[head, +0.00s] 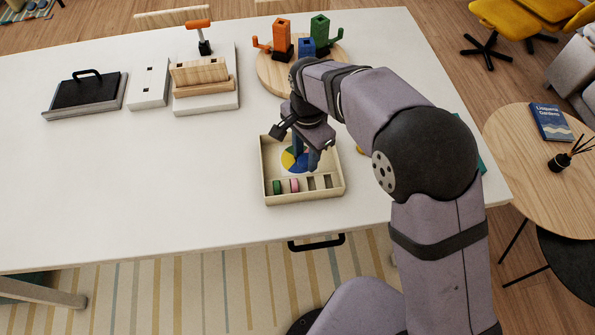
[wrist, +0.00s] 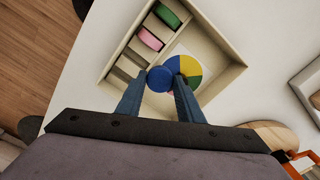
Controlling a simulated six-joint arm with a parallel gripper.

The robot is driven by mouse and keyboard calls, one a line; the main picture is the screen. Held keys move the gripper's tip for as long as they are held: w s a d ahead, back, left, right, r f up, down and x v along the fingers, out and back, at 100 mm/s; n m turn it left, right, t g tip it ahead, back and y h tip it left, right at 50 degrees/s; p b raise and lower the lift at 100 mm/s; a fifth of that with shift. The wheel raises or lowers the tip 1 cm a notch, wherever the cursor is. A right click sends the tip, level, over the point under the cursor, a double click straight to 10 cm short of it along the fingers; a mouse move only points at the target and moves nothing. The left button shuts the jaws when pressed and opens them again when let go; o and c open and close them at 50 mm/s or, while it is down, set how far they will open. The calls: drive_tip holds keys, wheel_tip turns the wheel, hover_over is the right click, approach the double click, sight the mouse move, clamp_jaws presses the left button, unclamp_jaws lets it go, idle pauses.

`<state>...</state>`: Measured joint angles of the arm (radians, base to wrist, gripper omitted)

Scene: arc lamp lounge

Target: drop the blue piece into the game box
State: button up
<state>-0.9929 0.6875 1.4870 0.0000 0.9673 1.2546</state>
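The game box (head: 264,168) is a shallow cream tray on the white table; it fills much of the wrist view too (wrist: 222,40). A green piece (head: 277,187) and a pink piece (head: 294,185) stand in slots along its near side. A colour wheel with blue, yellow and green sectors (wrist: 190,66) lies in its larger compartment. My gripper (head: 306,160) is over the box, pointing down. In the wrist view its fingers (wrist: 162,82) are shut on the round blue piece (wrist: 159,79), which appears above the box floor. The fingers hide the piece in the head view.
Two slots right of the pink piece look empty. A round wooden board (head: 268,80) with orange, blue and green block figures stands behind the box.

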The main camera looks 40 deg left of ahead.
drive_tip(key=o, duration=0.4)
drive_tip(key=shift+r, duration=0.1)
drive_tip(key=shift+r+b, duration=1.1)
drive_tip(key=shift+r, duration=2.5)
